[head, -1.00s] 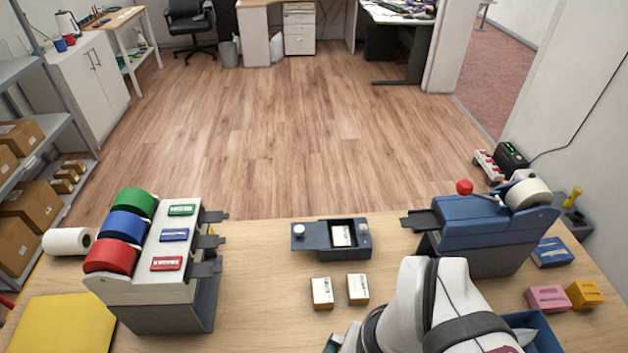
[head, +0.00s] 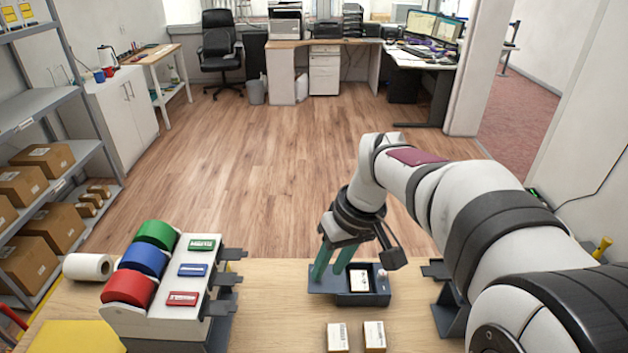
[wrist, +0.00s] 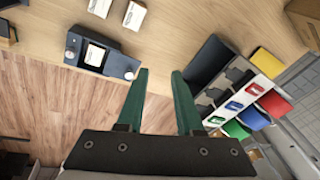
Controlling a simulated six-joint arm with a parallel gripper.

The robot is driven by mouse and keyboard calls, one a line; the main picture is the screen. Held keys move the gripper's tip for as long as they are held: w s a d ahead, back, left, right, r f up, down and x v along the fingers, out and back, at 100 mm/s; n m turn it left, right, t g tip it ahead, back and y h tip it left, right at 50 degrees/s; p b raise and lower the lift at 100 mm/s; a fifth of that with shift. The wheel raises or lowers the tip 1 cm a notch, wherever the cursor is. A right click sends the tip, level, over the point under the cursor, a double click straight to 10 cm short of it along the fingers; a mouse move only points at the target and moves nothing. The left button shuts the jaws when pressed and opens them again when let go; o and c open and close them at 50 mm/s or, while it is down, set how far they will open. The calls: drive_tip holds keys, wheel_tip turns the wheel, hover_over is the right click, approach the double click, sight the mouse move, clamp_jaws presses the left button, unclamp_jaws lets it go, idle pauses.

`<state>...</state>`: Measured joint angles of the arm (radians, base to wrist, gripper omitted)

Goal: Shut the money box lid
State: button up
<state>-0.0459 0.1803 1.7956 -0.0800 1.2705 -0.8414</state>
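The money box (head: 367,298) is a dark blue-grey box on the counter. It is open, with a white labelled block (head: 359,280) inside. Its dark lid (head: 318,284) appears slid out to the left; a pale knob (wrist: 129,76) shows on that side in the wrist view. Another pale knob (head: 382,274) stands at the box's right end. My gripper (head: 333,272) has two green fingers, apart and empty, at the box's left side, partly hiding the lid in the head view. In the wrist view, my gripper (wrist: 159,72) is beside the lid end; contact cannot be told.
Two small labelled boxes (head: 356,337) lie in front of the money box. A dispenser with green, blue and red rolls (head: 143,262) stands left. Bare counter lies between the dispenser and the money box.

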drive_tip(key=w+a+f+n, duration=0.1)
drive_tip(key=w+f+n, duration=0.1)
drive_tip(key=w, duration=0.3)
drive_tip(key=w+a+f+n, duration=0.1)
drive_tip(key=w+f+n, duration=0.2)
drive_tip(key=w, duration=0.2)
drive_tip(key=w+a+f+n, duration=0.2)
drive_tip(key=w, duration=0.3)
drive_tip(key=shift+w+f+n+t+y, duration=0.25)
drive_tip(key=shift+f+n+t+y, duration=0.05)
drive_tip(key=shift+t+y, duration=0.1)
clamp_jaws()
hover_over(327, 275)
drive_tip(key=a, duration=0.5)
wheel_tip(327, 275, down, 10)
drive_tip(key=shift+w+d+r, duration=0.1)
drive_tip(key=shift+w+d, duration=0.05)
drive_tip(key=shift+s+d, duration=0.2)
drive_tip(key=shift+d, duration=0.05)
drive_tip(key=d, duration=0.7)
drive_tip(key=shift+d, duration=0.35)
